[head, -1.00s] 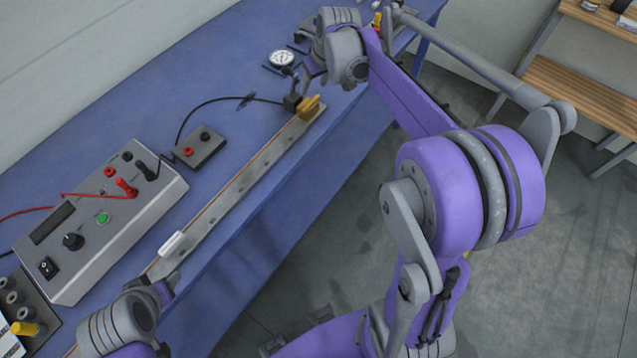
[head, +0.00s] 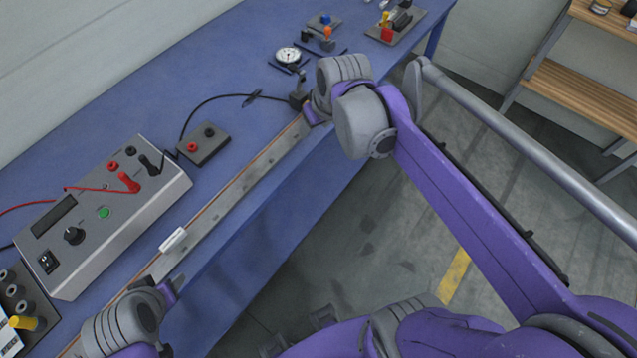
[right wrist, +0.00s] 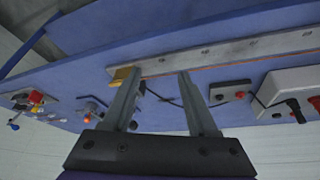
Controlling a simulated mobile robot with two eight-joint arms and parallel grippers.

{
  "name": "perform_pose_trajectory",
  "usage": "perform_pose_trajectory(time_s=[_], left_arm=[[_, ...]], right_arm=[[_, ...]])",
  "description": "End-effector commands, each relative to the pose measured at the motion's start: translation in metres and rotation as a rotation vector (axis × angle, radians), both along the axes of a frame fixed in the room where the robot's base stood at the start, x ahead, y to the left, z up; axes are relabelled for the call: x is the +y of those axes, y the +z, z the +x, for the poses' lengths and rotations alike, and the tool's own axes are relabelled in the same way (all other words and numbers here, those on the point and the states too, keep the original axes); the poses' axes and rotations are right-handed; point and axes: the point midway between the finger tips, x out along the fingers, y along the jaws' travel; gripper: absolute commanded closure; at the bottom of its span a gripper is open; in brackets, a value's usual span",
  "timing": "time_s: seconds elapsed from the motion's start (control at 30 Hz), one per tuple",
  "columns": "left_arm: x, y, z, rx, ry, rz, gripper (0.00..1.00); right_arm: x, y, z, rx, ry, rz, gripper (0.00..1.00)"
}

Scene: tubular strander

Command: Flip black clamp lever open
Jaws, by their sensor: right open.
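A small black clamp (head: 297,99) sits at the far end of the long grey rail (head: 232,202), with a black cable running to it. Its lever cannot be made out clearly. My right gripper (head: 314,113) is at that end of the rail and partly covers the clamp. In the right wrist view, my right gripper (right wrist: 158,73) is open and nothing is between its fingers. A yellow block (right wrist: 121,75) on the rail end shows behind the left finger. My left gripper (head: 174,287) is low over the rail's near end; its jaws are unclear.
A grey meter box (head: 118,215) and a small terminal box (head: 204,145) stand left of the rail. A white block (head: 173,240) sits on the rail. A dial gauge (head: 288,56) and a plate with coloured parts (head: 397,24) are farther back. The blue bench's middle is mostly clear.

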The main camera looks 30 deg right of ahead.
Motion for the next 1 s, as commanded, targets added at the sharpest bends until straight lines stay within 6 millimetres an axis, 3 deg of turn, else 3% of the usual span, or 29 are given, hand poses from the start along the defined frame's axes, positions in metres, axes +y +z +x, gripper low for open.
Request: perform_pose_trajectory(time_s=[0.5, 0.7, 1.0], left_arm=[[0.000, -0.014, -0.005, 0.009, 0.000, 0.000, 0.41], [0.000, -0.016, -0.006, 0.011, 0.000, 0.000, 0.41], [0.000, -0.016, -0.006, 0.011, 0.000, 0.000, 0.41]], right_arm=[[0.041, -0.052, -0.077, -0.024, 0.002, 0.001, 0.41], [0.048, -0.064, -0.093, -0.031, 0.002, 0.003, 0.41], [0.050, -0.067, -0.097, -0.034, 0.002, 0.003, 0.41]])
